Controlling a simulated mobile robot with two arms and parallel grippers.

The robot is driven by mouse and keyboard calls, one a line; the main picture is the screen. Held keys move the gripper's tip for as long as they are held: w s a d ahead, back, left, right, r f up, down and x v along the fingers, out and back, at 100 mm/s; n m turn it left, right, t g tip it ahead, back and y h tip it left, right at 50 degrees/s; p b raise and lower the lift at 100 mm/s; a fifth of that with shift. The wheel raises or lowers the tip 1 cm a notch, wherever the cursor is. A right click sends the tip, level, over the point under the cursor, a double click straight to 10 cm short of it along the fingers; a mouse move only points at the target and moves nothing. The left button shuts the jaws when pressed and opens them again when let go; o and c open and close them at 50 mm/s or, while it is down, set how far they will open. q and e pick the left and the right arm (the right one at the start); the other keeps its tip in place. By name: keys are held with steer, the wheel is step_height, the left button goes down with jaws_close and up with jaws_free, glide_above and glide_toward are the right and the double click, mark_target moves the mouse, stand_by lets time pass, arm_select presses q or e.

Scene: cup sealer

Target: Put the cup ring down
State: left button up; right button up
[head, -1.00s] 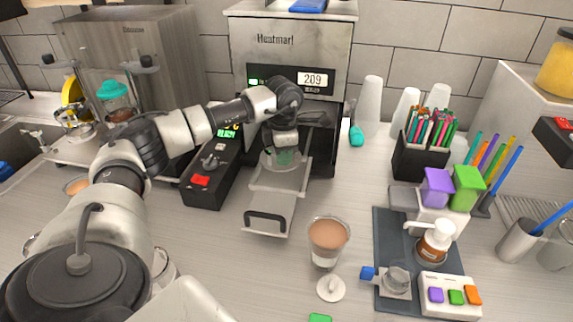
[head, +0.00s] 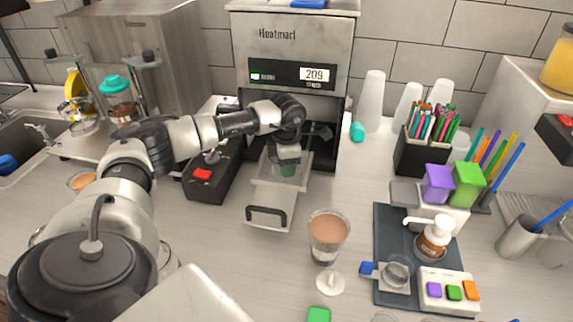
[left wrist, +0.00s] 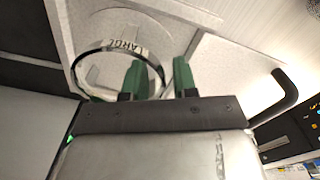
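My left gripper (head: 287,170) points down over the tray. In the left wrist view its green fingers (left wrist: 160,80) are apart, one inside the hoop and one outside, with a gap around the thin rim. In the head view the arm and gripper hide most of the ring.
A brown-filled cup (head: 328,233) stands right of the tray handle (head: 267,213), with a white lid-like disc (head: 330,283) in front. A black control box (head: 212,178) stands left of the tray. A dark mat (head: 388,232) with a pump bottle (head: 432,242) is at right.

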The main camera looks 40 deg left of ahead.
arm_select(q)
steer(key=shift+o, duration=0.4)
steer(key=shift+r, duration=0.15)
steer(key=shift+r+p, duration=0.35)
steer(key=shift+p, duration=0.05)
step_height(320, 180, up, 12)
steer(key=b, duration=0.4)
steer(key=shift+f, duration=0.15)
